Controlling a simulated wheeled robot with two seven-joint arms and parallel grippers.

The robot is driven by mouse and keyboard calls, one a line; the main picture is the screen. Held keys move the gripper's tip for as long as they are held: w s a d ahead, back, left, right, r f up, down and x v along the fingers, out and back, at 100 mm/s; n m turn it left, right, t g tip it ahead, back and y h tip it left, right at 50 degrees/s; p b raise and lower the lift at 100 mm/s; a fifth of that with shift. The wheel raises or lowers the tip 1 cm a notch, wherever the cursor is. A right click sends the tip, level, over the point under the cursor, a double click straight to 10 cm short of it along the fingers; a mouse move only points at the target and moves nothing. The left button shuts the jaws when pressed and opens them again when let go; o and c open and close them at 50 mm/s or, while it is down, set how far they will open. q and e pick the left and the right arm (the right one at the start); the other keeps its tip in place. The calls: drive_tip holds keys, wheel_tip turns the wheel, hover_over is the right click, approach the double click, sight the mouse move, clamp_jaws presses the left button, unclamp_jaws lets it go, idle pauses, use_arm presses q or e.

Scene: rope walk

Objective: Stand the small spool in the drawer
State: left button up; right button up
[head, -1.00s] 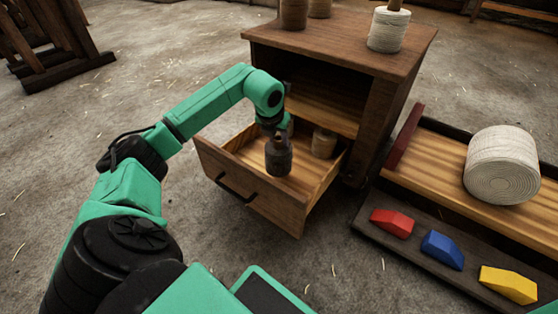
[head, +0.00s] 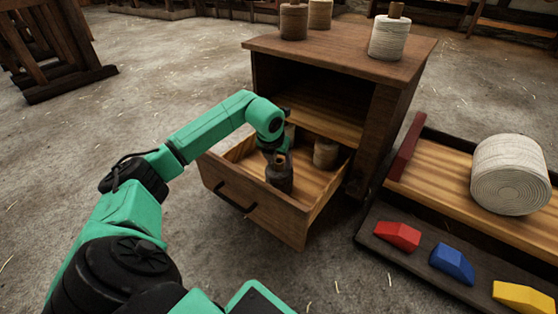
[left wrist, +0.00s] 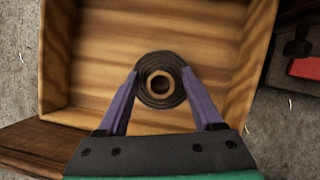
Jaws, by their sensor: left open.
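A small dark spool (head: 279,178) with a brown core stands upright in the open drawer (head: 250,208), near its front. My left gripper (head: 277,156) is at the top of this spool. In the left wrist view the spool (left wrist: 175,96) shows from above as a dark ring around a hollow core. The purple fingers of my left gripper (left wrist: 160,76) are spread, one on each side of it. Whether they touch its sides I cannot tell. My right gripper is not in view.
Several spools, including a white one (head: 389,37), stand on the cabinet top (head: 340,45). To the right, a wooden tray (head: 440,190) holds a large white roll (head: 510,174); red, blue and yellow blocks lie in front.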

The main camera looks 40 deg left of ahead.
use_arm(q)
drive_tip(key=p+v, duration=0.7)
drive_tip(key=v, duration=0.5)
drive_tip(key=shift+p, duration=0.3)
drive_tip(key=shift+d, duration=0.1)
